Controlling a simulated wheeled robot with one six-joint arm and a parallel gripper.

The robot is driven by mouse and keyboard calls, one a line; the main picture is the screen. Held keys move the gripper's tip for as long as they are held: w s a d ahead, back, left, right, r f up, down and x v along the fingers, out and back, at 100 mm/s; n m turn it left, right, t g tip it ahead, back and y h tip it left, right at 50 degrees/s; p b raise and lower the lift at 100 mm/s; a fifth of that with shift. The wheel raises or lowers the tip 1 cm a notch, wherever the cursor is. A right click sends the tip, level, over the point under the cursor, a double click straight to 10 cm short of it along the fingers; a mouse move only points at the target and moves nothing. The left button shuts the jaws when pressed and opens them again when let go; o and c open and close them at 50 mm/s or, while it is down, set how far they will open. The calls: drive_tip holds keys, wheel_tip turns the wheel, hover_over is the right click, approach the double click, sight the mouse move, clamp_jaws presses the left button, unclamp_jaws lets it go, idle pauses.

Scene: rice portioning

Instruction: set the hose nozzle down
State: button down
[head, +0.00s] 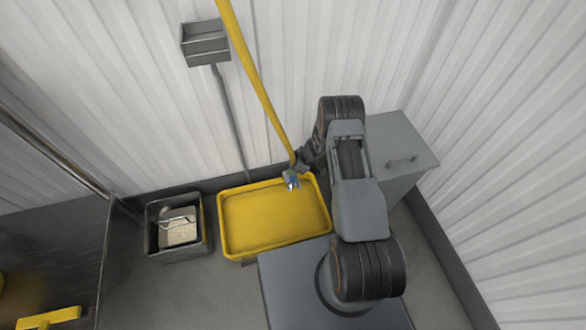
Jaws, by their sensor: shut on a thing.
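My gripper (297,169) is at the end of my arm, over the right back corner of the yellow tray. It is shut on the hose nozzle (292,183), a small grey-blue piece pointing down. A yellow hose (255,75) runs from the nozzle up and out of the top of the picture. The nozzle shows against the tray's right back part; I cannot tell its height above the tray. The fingers are small and partly hidden by the hose end.
The yellow tray (224,232) looks empty. A metal bin (150,243) with a pale block and handle stands left of it. A grey box (205,42) is on the back wall above a thin pole. A grey cabinet (398,140) stands behind my arm.

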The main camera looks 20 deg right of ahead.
drive_tip(key=c, duration=0.7)
unclamp_jaws()
drive_tip(key=p+v, duration=0.4)
drive_tip(key=v, duration=0.8)
drive_tip(key=w+d+r+m+t+h, duration=0.2)
drive_tip(key=r+m+t+h, duration=0.15)
drive_tip(key=r, duration=0.85)
drive_tip(key=w+d+r+m+t+h, duration=0.1)
drive_tip(key=w+r+m+t+h, duration=0.2)
drive_tip(key=r, duration=0.9)
drive_tip(key=s+a+r+m+g+h, duration=0.1)
drive_tip(key=s+r+m+g+h, duration=0.15)
drive_tip(key=s+r, duration=0.35)
drive_tip(key=s+a+r+m+g+h, duration=0.1)
drive_tip(key=s+r+m, duration=0.25)
drive_tip(key=s, duration=0.55)
drive_tip(key=s+a+g+y, duration=0.1)
drive_tip(key=s+a, duration=0.1)
drive_tip(key=s, duration=0.2)
drive_tip(key=s+a+y, duration=0.1)
drive_tip(key=s+a, duration=0.1)
drive_tip(key=s, duration=0.2)
drive_tip(key=s+a+r+m+g+y, duration=0.1)
drive_tip(key=s+a, duration=0.2)
drive_tip(key=s, duration=0.1)
drive_tip(key=shift+s+r+g+y, duration=0.1)
drive_tip(key=shift+g+y, duration=0.2)
drive_tip(key=shift+y, duration=0.1)
